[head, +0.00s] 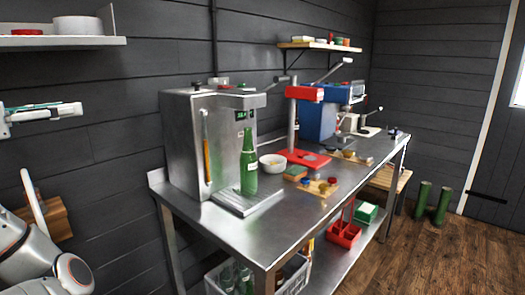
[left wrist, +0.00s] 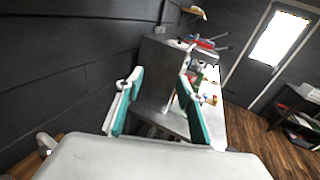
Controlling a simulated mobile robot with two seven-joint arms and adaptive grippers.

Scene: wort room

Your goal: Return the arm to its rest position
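My left gripper (head: 78,108) is at the left edge of the head view, raised in front of the dark wall, left of the steel bench and touching nothing. In the left wrist view its two teal-padded fingers (left wrist: 160,77) stand wide apart, with nothing held between them. White links of my arm show at the lower left of the head view. My right gripper is not in view.
A steel bench (head: 275,232) carries a steel filling machine (head: 183,140) with a green bottle (head: 248,165), a white bowl (head: 272,163) and a red press (head: 303,157). A wall shelf (head: 60,41) is above my left gripper. Wooden floor (head: 445,262) is clear at right.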

